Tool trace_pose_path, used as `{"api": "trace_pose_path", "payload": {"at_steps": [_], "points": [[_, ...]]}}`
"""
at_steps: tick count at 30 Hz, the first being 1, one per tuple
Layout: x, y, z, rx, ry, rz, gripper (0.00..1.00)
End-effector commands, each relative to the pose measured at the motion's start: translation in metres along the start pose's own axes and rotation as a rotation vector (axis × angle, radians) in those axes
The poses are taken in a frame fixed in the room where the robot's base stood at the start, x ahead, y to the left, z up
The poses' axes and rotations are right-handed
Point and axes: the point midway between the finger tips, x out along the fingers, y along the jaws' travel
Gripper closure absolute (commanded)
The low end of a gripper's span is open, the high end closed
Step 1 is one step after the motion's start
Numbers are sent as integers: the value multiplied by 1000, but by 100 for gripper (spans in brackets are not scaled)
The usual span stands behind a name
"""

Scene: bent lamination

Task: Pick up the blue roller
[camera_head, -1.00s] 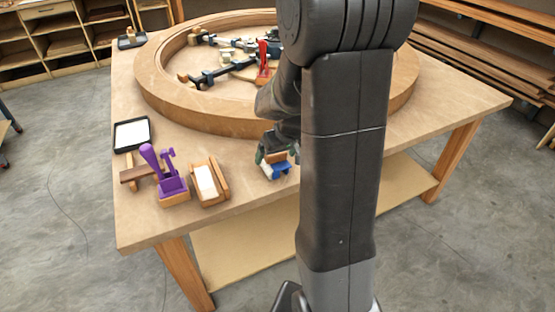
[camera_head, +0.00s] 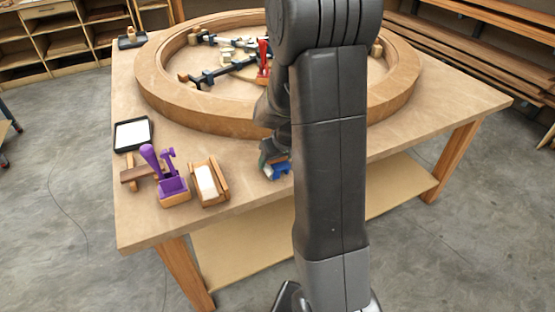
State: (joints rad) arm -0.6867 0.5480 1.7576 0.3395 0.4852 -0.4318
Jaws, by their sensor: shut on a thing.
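The blue roller (camera_head: 280,170) is at the table's front edge, just left of my arm. Only a small part of it shows, blue with a bit of white. My gripper (camera_head: 268,157) is at the roller, shut on it, and partly hidden behind my own arm. I cannot tell whether the roller touches the table (camera_head: 240,150).
A large wooden ring (camera_head: 160,92) with clamps (camera_head: 225,72) and a red tool (camera_head: 263,62) inside fills the table's middle. At front left are a purple tool holder (camera_head: 170,183), a white roller in a wooden cradle (camera_head: 207,182), a brown mallet (camera_head: 138,174) and a black-rimmed tray (camera_head: 149,133).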

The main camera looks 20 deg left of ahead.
Motion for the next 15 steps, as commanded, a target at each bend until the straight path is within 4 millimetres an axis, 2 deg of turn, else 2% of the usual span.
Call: {"api": "trace_pose_path", "payload": {"at_steps": [7,15], "points": [[-8,-1,-4,-1,2,-1,69],[-57,-6,-24,-2,5,0,69]]}}
